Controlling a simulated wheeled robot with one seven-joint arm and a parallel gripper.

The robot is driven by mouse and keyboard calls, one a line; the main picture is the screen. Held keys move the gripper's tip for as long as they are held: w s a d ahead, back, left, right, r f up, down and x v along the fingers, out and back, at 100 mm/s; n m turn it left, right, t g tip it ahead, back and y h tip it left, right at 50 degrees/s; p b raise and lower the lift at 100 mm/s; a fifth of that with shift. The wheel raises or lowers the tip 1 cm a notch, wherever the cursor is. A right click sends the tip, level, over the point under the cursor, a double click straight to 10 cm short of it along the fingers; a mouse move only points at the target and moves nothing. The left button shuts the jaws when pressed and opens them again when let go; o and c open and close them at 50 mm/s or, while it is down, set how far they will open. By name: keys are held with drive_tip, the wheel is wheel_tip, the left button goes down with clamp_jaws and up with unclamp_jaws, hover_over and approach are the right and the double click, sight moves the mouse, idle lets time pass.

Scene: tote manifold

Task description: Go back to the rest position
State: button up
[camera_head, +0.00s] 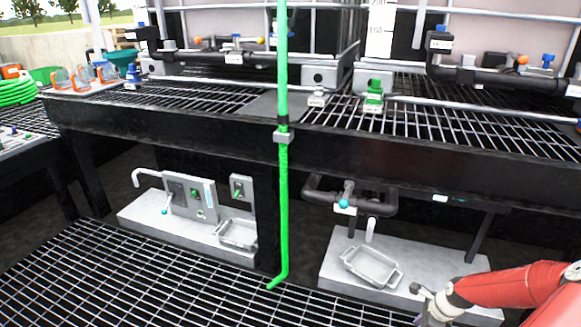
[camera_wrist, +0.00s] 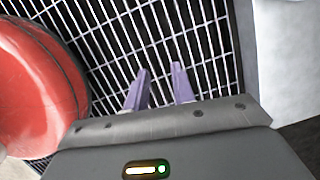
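My gripper (camera_wrist: 158,85) shows in the wrist view with its two purple fingers apart and nothing between them. It hangs over the black floor grating (camera_wrist: 100,40). In the head view my red arm enters from the lower right, and the wrist end of my gripper (camera_head: 428,300) is at the lower right, near the front corner of a grey slab; its fingertips cannot be made out there.
A grey slab (camera_head: 330,272) with a metal tray (camera_head: 372,266) lies close to the arm. A vertical green hose (camera_head: 283,180) hangs mid-view. The dark bench edge (camera_head: 430,165) crosses above. Open grating (camera_head: 120,275) lies at the left front.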

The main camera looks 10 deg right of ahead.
drive_tip(key=w+a+r+n+h, duration=0.1)
drive_tip(key=a+r+n+h, duration=0.1)
drive_tip(key=a+r+n, duration=0.5)
drive_tip(key=a+r+n+g+h, duration=0.1)
drive_tip(key=a+r+n, duration=0.15)
drive_tip(key=r, duration=0.75)
drive_tip(key=w+a+r+n+h, duration=0.1)
drive_tip(key=a+r+n+h, duration=0.1)
drive_tip(key=a+r+n, duration=0.5)
drive_tip(key=s+a+r+n+t+y+p, duration=0.1)
drive_tip(key=s+a+r+n+t+y, duration=0.2)
drive_tip(key=s+a+r+n, duration=0.6)
drive_tip(key=s+a+r+t, duration=0.1)
drive_tip(key=s+a+r, duration=0.3)
drive_tip(key=a+r, duration=0.2)
drive_tip(key=shift+a+r, duration=0.25)
drive_tip(key=shift+a, duration=0.2)
